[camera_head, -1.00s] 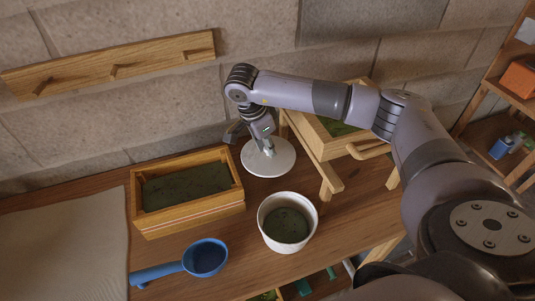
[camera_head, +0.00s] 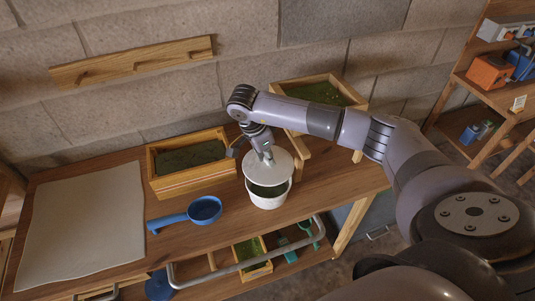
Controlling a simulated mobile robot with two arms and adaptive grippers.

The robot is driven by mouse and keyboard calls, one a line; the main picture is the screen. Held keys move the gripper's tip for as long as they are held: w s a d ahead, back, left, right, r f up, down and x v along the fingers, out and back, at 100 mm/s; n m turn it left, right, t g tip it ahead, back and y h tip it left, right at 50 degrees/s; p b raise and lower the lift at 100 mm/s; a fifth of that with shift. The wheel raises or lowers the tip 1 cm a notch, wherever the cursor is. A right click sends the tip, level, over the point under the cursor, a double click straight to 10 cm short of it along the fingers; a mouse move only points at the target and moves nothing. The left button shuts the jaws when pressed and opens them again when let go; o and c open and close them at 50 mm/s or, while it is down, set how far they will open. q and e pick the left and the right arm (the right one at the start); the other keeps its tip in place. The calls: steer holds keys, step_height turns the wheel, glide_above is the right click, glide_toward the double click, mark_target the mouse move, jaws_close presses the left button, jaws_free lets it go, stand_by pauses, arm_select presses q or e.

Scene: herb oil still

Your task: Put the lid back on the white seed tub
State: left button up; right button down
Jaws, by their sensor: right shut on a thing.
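The white seed tub (camera_head: 269,202) stands on the wooden table near its front edge, with dark green contents showing through a gap at the front. The round white lid (camera_head: 283,168) is over the back part of the tub's mouth and looks slightly above or tilted on the rim; I cannot tell whether it touches. My right gripper (camera_head: 266,156) is shut on the lid from above, at its middle. My left gripper is not in view.
A wooden box of green matter (camera_head: 157,181) is left of the tub. A blue scoop (camera_head: 204,210) lies in front of it. A raised wooden frame (camera_head: 277,90) stands behind right. A pale cloth (camera_head: 85,230) covers the table's left. A metal rail (camera_head: 240,262) runs along the front.

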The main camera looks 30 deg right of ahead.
mark_target(266, 166)
steer(key=shift+f, duration=0.55)
steer(key=shift+s+f+b, duration=0.15)
steer(key=shift+f+b, duration=0.2)
steer(key=shift+b, duration=0.1)
step_height(266, 166, down, 2)
steer(key=shift+f+b, duration=0.2)
steer(key=shift+b, duration=0.7)
steer(key=shift+f, duration=0.3)
steer(key=shift+f+b, duration=0.15)
steer(key=shift+b, duration=0.2)
arm_select(q)
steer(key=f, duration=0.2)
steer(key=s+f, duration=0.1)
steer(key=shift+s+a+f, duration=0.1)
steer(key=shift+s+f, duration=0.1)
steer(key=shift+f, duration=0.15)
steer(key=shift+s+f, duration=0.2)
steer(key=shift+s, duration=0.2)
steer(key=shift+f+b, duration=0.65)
steer(key=shift+b, duration=0.15)
arm_select(e)
steer(key=shift+f, duration=0.1)
